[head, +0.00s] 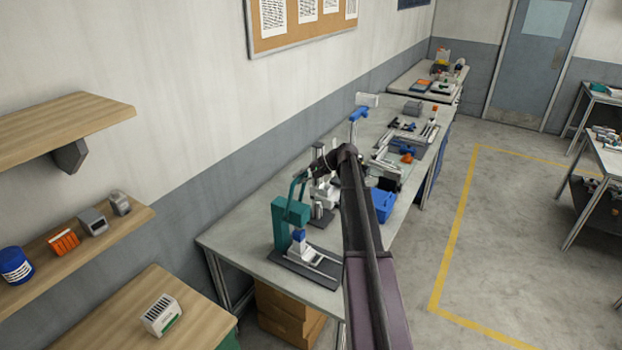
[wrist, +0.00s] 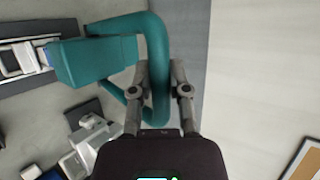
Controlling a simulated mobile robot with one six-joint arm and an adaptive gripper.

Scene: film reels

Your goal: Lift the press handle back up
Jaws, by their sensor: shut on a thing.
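The teal press (head: 290,213) stands on its dark base near the close end of the long workbench. In the wrist view, its teal body (wrist: 95,60) is at the upper left. The teal press handle (head: 296,187) rises from the body and curves toward my gripper. In the wrist view, the curved handle (wrist: 159,70) passes between my two fingers. My gripper (wrist: 160,78) is shut on the handle; in the head view it (head: 314,167) is small and partly hidden by my arm.
The workbench (head: 240,243) carries more fixtures beyond the press. A blue bin (head: 382,205) stands to the right of my arm. The wall (head: 190,110) runs close along the bench's left side. Shelves (head: 70,118) are at the left, and open floor (head: 500,240) is at the right.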

